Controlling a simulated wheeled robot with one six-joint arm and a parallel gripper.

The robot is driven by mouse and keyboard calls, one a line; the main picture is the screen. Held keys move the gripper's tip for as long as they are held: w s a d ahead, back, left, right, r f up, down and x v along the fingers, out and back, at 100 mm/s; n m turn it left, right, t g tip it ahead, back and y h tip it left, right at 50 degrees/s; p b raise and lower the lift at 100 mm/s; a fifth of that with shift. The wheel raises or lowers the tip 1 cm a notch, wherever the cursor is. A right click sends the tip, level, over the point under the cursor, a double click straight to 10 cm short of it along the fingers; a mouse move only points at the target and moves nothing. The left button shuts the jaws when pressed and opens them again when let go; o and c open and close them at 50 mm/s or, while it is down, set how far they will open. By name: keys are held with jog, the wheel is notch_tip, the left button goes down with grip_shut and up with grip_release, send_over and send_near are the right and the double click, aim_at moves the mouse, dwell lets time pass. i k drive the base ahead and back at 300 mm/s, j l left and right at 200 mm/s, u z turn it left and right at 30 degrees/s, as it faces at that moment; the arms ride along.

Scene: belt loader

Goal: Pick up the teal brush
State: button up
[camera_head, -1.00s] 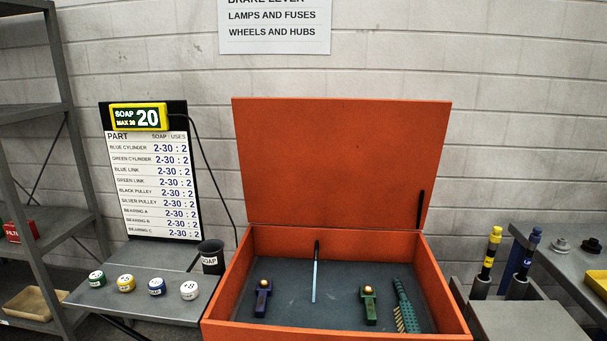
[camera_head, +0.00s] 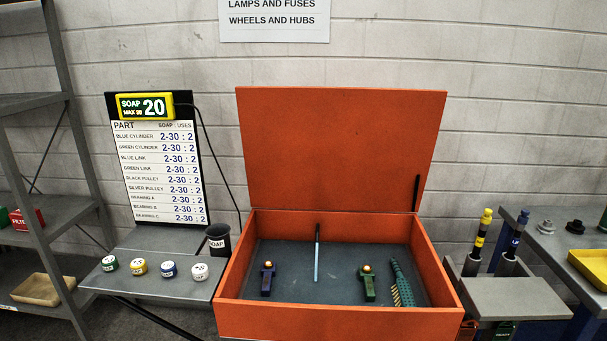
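The teal brush (camera_head: 399,281) lies in the open orange box (camera_head: 338,323), on the grey floor near its right wall. My gripper is not in view.
In the box are a blue link (camera_head: 267,281), a thin light-blue tool (camera_head: 317,262) and a green link (camera_head: 368,288). The raised lid (camera_head: 341,150) stands at the back. Left are several round pots, a soap cup (camera_head: 218,239) and a sign board (camera_head: 160,170). Right is a grey bench (camera_head: 515,297) with two cylinders.

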aim_at(404, 292)
jog(key=i+z, duration=0.15)
jog(key=i, duration=0.35)
jog(key=i+j+z, duration=0.15)
jog(key=i, duration=0.3)
